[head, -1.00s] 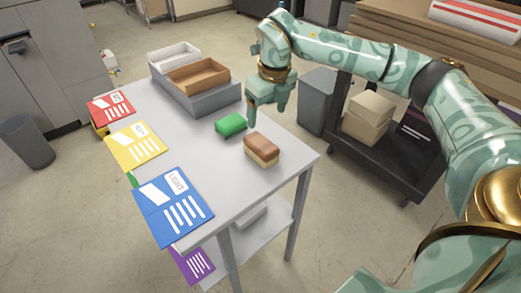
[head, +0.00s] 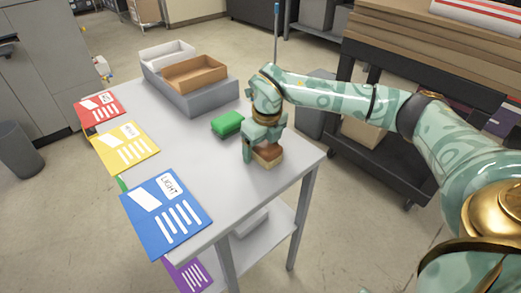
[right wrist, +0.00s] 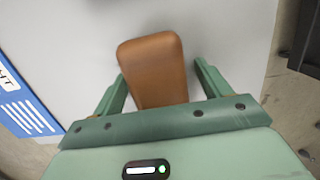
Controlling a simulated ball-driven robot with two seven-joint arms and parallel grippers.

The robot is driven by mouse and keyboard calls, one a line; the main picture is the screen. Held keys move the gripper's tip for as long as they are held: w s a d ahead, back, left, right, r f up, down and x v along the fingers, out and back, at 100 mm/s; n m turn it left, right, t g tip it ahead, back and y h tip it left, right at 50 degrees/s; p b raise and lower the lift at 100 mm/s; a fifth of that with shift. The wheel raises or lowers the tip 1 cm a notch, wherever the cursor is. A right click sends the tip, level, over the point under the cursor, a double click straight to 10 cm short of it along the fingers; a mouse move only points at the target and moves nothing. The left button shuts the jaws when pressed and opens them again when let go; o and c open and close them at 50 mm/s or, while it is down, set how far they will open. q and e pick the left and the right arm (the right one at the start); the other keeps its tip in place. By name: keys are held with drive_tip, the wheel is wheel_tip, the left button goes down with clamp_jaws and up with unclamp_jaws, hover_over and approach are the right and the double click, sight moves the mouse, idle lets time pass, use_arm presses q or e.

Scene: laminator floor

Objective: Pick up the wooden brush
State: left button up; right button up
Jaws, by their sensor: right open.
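The wooden brush (head: 269,155) lies on the grey table near its right edge, with a brown wooden top and paler bristles below. In the right wrist view its brown top (right wrist: 155,70) shows between the two fingers, with a gap to the finger on the right. My right gripper (head: 259,158) is open, pointing down over the brush and hiding part of it. It also shows in the right wrist view (right wrist: 158,85). My left gripper is not in view.
A green block (head: 228,124) lies just left of my right gripper. A grey tray (head: 205,104) with white and brown boxes stands at the back. Red (head: 100,106), yellow (head: 125,146) and blue (head: 166,213) cards lie along the left edge. A loaded cart (head: 375,165) stands behind.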

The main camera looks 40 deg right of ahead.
drive_tip(key=shift+r, duration=0.15)
drive_tip(key=c, duration=1.2)
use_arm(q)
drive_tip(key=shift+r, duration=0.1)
use_arm(e)
drive_tip(key=shift+r, duration=0.1)
drive_tip(key=shift+r, duration=0.25)
wheel_tip(320, 180, up, 3)
drive_tip(key=shift+f+p, duration=0.1)
drive_tip(key=shift+p, duration=0.95)
drive_tip(key=s+r+p, duration=0.1)
drive_tip(key=r, duration=0.1)
drive_tip(key=s+r+p, duration=0.1)
drive_tip(key=s+r, duration=0.1)
drive_tip(key=s+r+p, duration=0.1)
drive_tip(key=r, duration=0.1)
drive_tip(key=shift+s+d, duration=0.2)
drive_tip(key=shift+s, duration=0.15)
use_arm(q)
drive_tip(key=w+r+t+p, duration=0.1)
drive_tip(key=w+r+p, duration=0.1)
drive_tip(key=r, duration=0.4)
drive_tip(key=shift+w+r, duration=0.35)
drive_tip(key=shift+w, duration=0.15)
use_arm(e)
drive_tip(key=s+r, duration=0.3)
drive_tip(key=s, duration=0.6)
drive_tip(key=shift+s+d+r, duration=0.2)
drive_tip(key=shift+d+r, duration=0.1)
